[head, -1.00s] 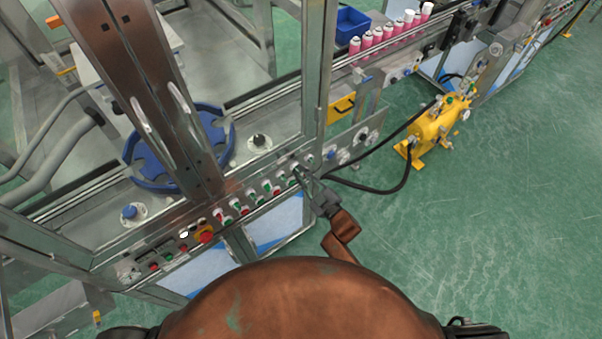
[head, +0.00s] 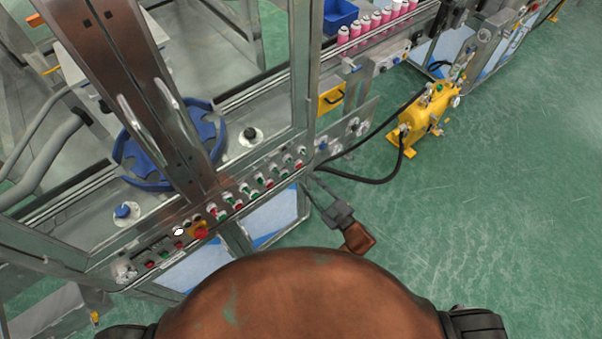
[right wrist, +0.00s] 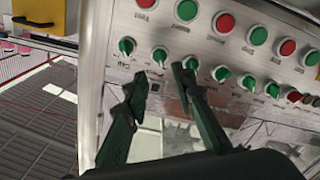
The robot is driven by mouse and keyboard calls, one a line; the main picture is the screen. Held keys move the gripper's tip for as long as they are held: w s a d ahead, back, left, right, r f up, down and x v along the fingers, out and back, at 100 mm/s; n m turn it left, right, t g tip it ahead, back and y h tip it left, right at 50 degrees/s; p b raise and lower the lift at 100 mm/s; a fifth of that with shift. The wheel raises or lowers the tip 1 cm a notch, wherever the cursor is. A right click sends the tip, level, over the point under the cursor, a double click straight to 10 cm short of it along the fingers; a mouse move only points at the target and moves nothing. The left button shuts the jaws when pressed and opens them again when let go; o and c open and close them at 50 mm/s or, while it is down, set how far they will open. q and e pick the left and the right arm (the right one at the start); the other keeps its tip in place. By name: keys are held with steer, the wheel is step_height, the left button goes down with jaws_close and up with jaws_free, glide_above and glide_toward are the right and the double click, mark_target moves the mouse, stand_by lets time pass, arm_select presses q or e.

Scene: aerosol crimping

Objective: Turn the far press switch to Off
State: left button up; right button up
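The switch panel (head: 262,182) runs along the front of the machine, with red and green buttons and a row of green rotary switches. In the right wrist view the leftmost rotary switch (right wrist: 126,46), at the panel's far end, has its handle tilted; its label is too small to read. Another rotary switch (right wrist: 160,56) is just right of it. My right gripper (head: 310,182) is just in front of the panel's far end. In the right wrist view its two fingers (right wrist: 163,84) are apart with nothing between them, below the switches. My left gripper is out of view.
A red emergency button (head: 200,233) is nearer on the panel. A yellow pump (head: 425,112) with black hoses stands on the green floor to the right. Pink cans (head: 375,22) line the conveyor at the back. The floor right of my gripper is clear.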

steer(key=shift+v, duration=1.25)
steer(key=s+d+f+m+g+h, duration=0.25)
steer(key=s+d+f, duration=0.3)
steer(key=f, duration=0.65)
steer(key=s+d+f+m+g+h, duration=0.3)
steer(key=d+f, duration=0.4)
steer(key=f, duration=0.6)
steer(key=s+d+f+m+g+h, duration=0.1)
steer(key=s+d+f+m+h, duration=0.15)
steer(key=s+d+f, duration=0.65)
steer(key=s+d+f+m+g+h, duration=0.1)
steer(key=s+f+g, duration=0.1)
steer(key=s+f, duration=0.4)
steer(key=s+d+f+m+g+h, duration=0.1)
steer(key=s+f, duration=0.6)
steer(key=s, duration=0.7)
steer(key=s+d+f+m+g, duration=0.2)
steer(key=s+f, duration=0.4)
steer(key=s, duration=0.4)
steer(key=shift+s+d+g+h, duration=0.4)
steer(key=shift+d+g, duration=0.35)
steer(key=shift+g, duration=0.4)
steer(key=shift+f, duration=0.15)
